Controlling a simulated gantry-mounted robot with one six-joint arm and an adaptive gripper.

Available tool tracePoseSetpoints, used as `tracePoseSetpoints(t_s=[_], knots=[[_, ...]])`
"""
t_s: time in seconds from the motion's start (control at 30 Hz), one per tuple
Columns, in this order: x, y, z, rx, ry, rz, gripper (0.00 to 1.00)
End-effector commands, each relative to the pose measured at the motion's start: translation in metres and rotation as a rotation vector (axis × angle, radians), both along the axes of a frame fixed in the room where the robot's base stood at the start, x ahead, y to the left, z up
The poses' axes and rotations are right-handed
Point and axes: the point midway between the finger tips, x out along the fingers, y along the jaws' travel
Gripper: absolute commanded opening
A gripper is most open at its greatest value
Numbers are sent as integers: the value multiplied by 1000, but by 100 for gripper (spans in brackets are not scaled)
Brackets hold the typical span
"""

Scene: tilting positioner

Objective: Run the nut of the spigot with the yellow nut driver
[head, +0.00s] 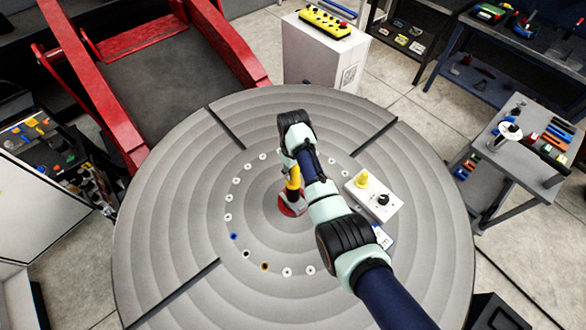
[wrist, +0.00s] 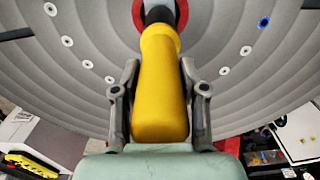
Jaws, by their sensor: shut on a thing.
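My gripper (wrist: 160,100) is shut on the yellow nut driver (wrist: 158,75), with one finger on each side of its handle. The driver also shows in the head view (head: 292,181), partly behind my arm. Its dark shaft (wrist: 157,14) points at a red ring (wrist: 138,14) near the middle of the round grey positioner table (head: 160,200). The red ring also shows in the head view (head: 288,211). The spigot and its nut are not clearly visible; the driver and arm cover the ring's centre. I cannot tell whether the driver tip touches a nut.
Several small rings, mostly white, with a blue one (head: 233,236), circle the table's middle. A white box (head: 374,204) with a yellow piece (head: 362,179) and black knob stands right of my arm. Dark slots cross the table. Red framework (head: 130,40) stands behind left.

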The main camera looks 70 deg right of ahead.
Motion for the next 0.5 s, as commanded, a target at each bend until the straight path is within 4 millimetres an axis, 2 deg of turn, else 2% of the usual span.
tracePoseSetpoints(t_s=[0.03,0.5], knots=[[-3,3,-6,8,7,0,1],[-3,3,-2,8,7,0,1]])
